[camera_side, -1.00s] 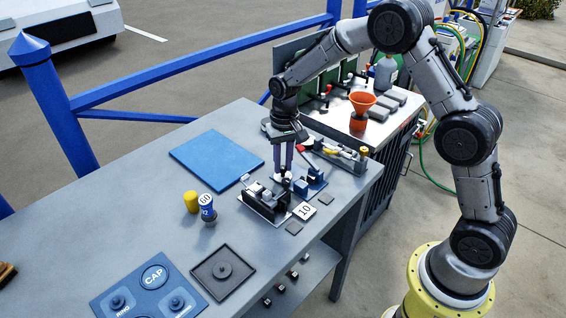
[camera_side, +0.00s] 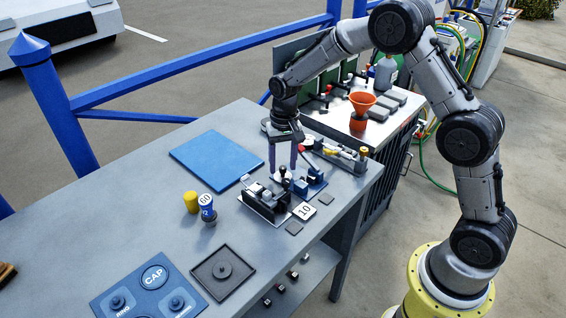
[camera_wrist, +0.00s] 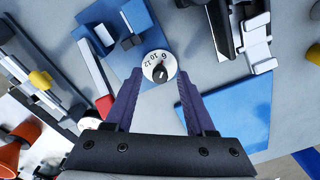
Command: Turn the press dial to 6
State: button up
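The press dial (camera_wrist: 158,66) is a small white disc with a black knob in the wrist view. The figures 6, 10 and 12 show on its far and left side; which one its mark points to I cannot tell. In the side view the base (camera_side: 312,188) is partly behind other fittings. My gripper (camera_wrist: 160,75) is open, its two purple fingers apart on either side of the dial's near edge. In the side view my gripper (camera_side: 282,168) points down over the dial area. Contact with the knob cannot be told.
A dark clamp-like fixture (camera_side: 265,200) stands close by on the left. A white "10" tile (camera_side: 304,211) lies in front. A blue mat (camera_side: 216,160) lies behind left, and an orange funnel (camera_side: 362,103) stands at the back right.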

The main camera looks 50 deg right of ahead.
aim_at(284, 167)
notch_tip(284, 167, up, 14)
jog(key=shift+d, duration=0.15)
dwell(0.6)
jog(key=shift+s+f, duration=0.1)
notch_tip(284, 167, down, 14)
jog(key=n, duration=0.2)
jog(key=shift+n, duration=0.3)
dwell(0.3)
grip_shut()
dwell(0.3)
